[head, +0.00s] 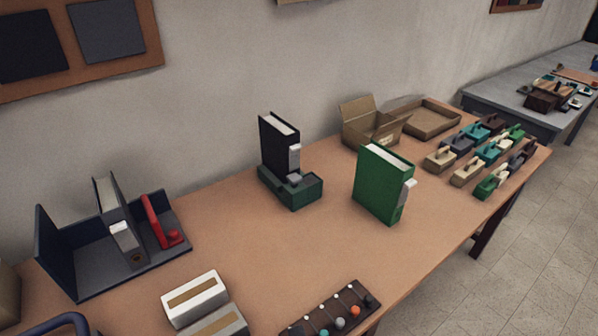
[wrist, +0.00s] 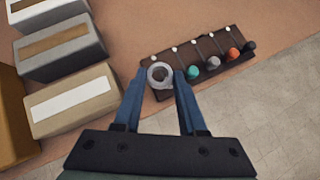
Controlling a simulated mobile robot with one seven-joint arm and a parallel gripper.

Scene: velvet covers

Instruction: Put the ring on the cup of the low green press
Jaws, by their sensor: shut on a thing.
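A pale grey ring (wrist: 151,73) shows in the wrist view between the tips of my gripper (wrist: 160,78), which is shut on it. Its middle looks dark; I cannot tell whether it is around a knob or held above the rack (wrist: 210,68). In the head view a low dark green base (head: 305,193) stands mid-table, with a small grey piece on top, perhaps the cup (head: 294,179). A tall black book-like block (head: 277,145) with a pale edge rises at its back. My gripper's fingers do not show clearly in the head view.
The dark rack carries several coloured knobs near the table's front edge. Pale boxes (wrist: 60,48) lie left of it. A tall green block (head: 378,187) stands right of the low base. A dark bookend tray (head: 85,276) is at left. Table between rack and base is clear.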

